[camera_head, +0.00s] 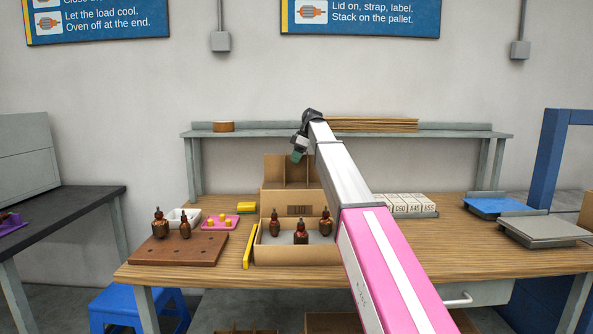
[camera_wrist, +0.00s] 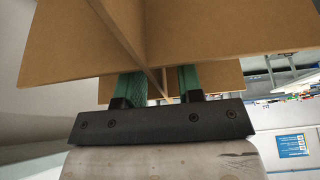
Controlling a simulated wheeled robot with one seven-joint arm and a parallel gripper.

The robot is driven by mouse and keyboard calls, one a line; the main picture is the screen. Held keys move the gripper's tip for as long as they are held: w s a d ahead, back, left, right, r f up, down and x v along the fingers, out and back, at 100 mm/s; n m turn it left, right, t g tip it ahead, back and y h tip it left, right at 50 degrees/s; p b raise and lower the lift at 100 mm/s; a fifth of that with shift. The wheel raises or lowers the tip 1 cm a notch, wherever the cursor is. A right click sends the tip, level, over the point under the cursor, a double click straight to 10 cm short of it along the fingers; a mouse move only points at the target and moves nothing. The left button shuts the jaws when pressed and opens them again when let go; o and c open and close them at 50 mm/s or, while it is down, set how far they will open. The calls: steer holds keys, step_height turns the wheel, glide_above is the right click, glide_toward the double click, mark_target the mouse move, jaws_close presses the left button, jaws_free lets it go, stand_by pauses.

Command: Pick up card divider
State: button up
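My gripper (camera_head: 297,157) is at the divider's top edge in the head view. Its two green fingers (camera_wrist: 160,82) show in the wrist view, apart, with one divider panel between them and a gap visible on the sides. The fingertips are hidden behind the near panel.
The open carton (camera_head: 298,254) holds three copper armatures. A brown block (camera_head: 175,250) with armatures, a pink tray (camera_head: 217,227) and a yellow strip (camera_head: 250,247) are at left. A grey shelf (camera_head: 270,132) runs behind.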

steer(key=shift+a+f, duration=0.25)
steer(key=shift+f, duration=0.3)
steer(key=shift+c, duration=0.3)
jaws_close()
steer(key=shift+r, duration=0.1)
